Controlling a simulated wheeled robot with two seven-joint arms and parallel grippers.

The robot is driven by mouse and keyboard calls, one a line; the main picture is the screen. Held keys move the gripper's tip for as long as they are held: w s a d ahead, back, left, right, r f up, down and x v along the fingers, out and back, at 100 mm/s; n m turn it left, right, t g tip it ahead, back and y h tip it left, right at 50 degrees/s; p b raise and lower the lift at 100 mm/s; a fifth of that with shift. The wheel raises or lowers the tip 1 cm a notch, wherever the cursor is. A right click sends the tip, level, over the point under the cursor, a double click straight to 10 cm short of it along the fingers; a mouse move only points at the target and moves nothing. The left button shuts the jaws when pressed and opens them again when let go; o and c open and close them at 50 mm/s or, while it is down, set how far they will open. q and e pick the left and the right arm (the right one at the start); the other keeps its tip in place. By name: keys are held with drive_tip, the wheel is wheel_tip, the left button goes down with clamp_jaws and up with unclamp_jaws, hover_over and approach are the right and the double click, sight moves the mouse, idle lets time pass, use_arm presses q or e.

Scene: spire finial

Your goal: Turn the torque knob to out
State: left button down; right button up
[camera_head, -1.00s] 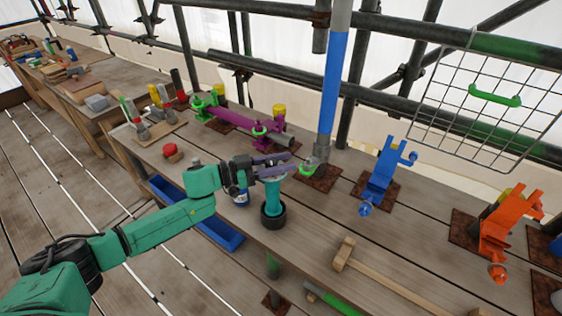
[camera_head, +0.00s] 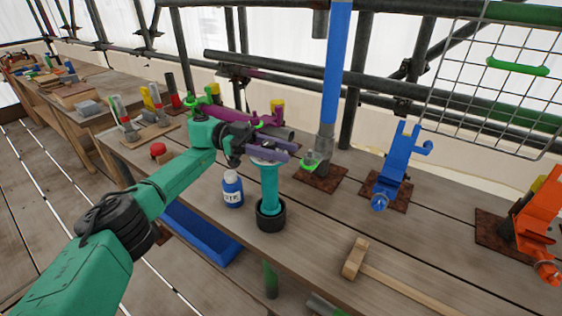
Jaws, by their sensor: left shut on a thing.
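A teal upright tool (camera_head: 269,190) stands on the bench with a pale flared top (camera_head: 267,162) and a black ring-shaped base (camera_head: 271,216). I cannot tell which of its parts is the torque knob, and no marking for out is readable. My left gripper (camera_head: 268,150) reaches in from the left, with its purple-grey fingers lying across the top of the teal tool. It is shut on the top, which the fingers partly hide. My right gripper is not in view.
A blue clamp stand (camera_head: 393,172), an orange one (camera_head: 541,222) and a mallet (camera_head: 355,260) are to the right. A blue pole (camera_head: 335,75) rises behind. The bench between tool and mallet is clear.

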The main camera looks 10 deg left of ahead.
use_arm(q)
drive_tip(key=shift+s+g, duration=0.1)
drive_tip(key=shift+g, duration=0.2)
drive_tip(key=c, duration=0.5)
unclamp_jaws()
